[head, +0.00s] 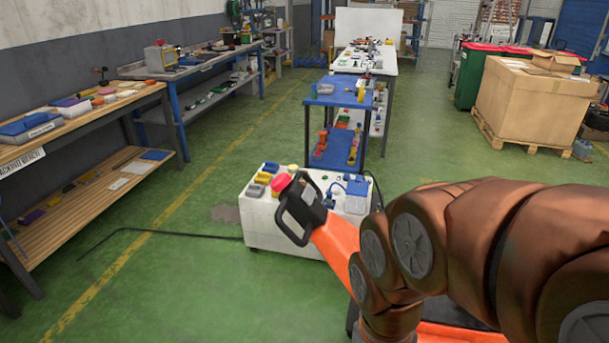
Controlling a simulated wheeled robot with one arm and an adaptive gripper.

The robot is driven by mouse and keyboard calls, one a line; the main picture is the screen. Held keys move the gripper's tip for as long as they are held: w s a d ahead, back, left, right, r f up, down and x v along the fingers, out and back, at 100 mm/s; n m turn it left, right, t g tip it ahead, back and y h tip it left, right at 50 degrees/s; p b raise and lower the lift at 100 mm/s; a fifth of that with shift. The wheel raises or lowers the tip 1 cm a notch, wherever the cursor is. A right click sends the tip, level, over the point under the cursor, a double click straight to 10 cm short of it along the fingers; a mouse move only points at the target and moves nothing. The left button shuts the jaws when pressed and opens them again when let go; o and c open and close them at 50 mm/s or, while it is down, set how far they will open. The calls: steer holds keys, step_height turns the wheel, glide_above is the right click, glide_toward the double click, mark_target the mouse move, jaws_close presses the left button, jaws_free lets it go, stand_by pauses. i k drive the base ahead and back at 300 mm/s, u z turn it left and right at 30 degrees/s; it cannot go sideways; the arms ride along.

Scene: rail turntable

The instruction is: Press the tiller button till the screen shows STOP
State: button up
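A tiller with a black loop handle (296,212) and an orange shaft (335,243) stands tilted in the lower middle of the head view. A red rounded button (280,184) sits at the upper left of the handle loop. I cannot tell whether it is pressed. No screen with readable text shows, so I cannot tell what it reads. My brown arm fills the lower right and hides part of the shaft and what lies behind it. My gripper is not visible in this view.
A white low cabinet (262,236) with coloured items stands right behind the tiller. A blue cart (326,98) is beyond it. A wooden bench (110,105) lines the left. A cardboard box (530,105) on a pallet is at the right. Green floor (190,285) at left is mostly clear.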

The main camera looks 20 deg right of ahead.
mark_target(280, 181)
steer(key=k, duration=0.65)
steer(key=u, duration=0.45)
steer(key=i, duration=0.55)
steer(key=u, duration=0.8)
steer(key=i, duration=0.85)
steer(key=u, duration=0.05)
